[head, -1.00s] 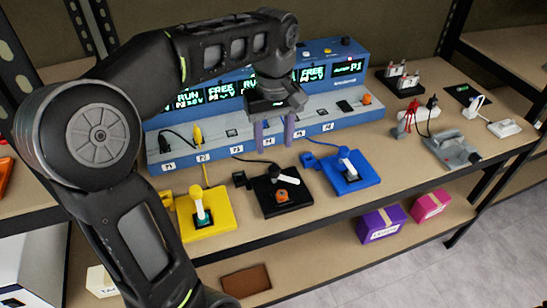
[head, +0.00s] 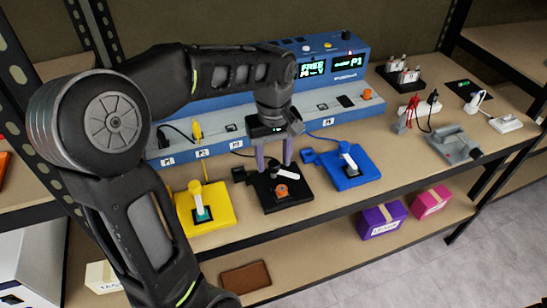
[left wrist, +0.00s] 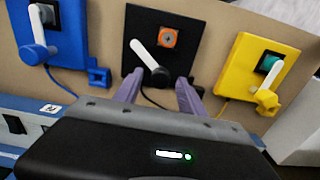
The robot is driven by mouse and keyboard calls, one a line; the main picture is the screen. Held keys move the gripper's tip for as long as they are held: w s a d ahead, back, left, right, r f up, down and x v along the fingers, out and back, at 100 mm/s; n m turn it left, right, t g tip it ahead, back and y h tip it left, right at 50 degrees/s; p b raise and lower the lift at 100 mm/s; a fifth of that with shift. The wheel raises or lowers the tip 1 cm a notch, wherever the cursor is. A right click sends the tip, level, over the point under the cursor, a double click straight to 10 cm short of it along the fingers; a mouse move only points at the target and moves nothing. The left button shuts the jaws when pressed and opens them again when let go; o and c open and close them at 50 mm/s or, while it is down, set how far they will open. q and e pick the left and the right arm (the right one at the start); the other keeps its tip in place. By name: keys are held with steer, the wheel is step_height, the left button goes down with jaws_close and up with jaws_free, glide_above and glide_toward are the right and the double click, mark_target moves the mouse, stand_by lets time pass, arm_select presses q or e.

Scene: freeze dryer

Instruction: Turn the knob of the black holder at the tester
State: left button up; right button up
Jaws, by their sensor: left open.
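The black holder (head: 296,197) lies on the bench between the yellow holder (head: 222,211) and the blue holder (head: 362,176). My left gripper (head: 274,165) is open and points down over the back edge of the black holder. My right gripper is out of view.
The blue tester (head: 345,68) with displays and numbered ports stands behind the holders, partly hidden by my left arm. Purple (head: 382,221) and pink boxes (head: 431,203) sit on the lower shelf.

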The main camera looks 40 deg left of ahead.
arm_select(q)
jaws_close()
stand_by(0.4)
steer(key=shift+m, duration=0.5)
steer(key=m+p, duration=0.1)
steer(key=m, duration=0.3)
steer(key=shift+r+p, duration=0.1)
steer(key=shift+p, duration=0.25)
steer(key=m+p, duration=0.1)
steer(key=m, duration=0.4)
steer(key=shift+d, duration=0.1)
jaws_free()
stand_by(0.4)
